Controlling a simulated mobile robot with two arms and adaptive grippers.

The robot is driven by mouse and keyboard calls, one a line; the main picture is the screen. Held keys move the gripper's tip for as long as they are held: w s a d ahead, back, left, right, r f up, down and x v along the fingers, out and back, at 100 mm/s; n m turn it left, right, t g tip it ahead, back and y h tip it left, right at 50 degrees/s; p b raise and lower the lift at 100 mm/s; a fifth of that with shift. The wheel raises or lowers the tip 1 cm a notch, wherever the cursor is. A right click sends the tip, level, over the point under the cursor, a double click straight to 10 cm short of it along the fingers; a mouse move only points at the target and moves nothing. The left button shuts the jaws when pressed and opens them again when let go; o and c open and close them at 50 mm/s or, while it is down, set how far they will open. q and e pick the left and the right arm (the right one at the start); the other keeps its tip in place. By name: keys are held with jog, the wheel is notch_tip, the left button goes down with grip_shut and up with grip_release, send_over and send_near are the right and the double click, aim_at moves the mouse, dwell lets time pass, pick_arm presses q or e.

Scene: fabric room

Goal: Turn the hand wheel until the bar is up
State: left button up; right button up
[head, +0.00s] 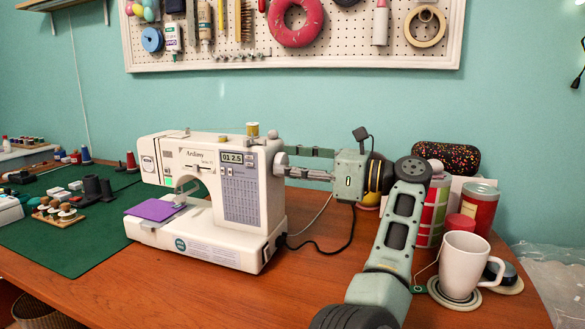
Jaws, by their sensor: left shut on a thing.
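The white sewing machine (225,185) stands on the wooden table, its display reading "01 2.5". Its hand wheel (280,159) is on the right end of the machine. My left gripper (287,162) reaches in from the right, with its fingers pointing left, and is shut on the hand wheel. The fingers hide part of the wheel. A purple cloth (155,209) lies on the machine's bed under the head. The bar is a small detail above the cloth, and I cannot tell its height. My right gripper is not in view.
A white mug (460,264) stands on a coaster close to my arm. Tins (480,208) and a dark speckled case (446,157) are behind it. A black cable (330,250) lies right of the machine. The green mat (80,245) at left holds spools and small items.

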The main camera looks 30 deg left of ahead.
pick_arm(q)
jog(key=shift+s, duration=0.15)
jog(key=o, duration=1.1)
jog(key=shift+s, duration=0.1)
jog(key=shift+v, duration=3.75)
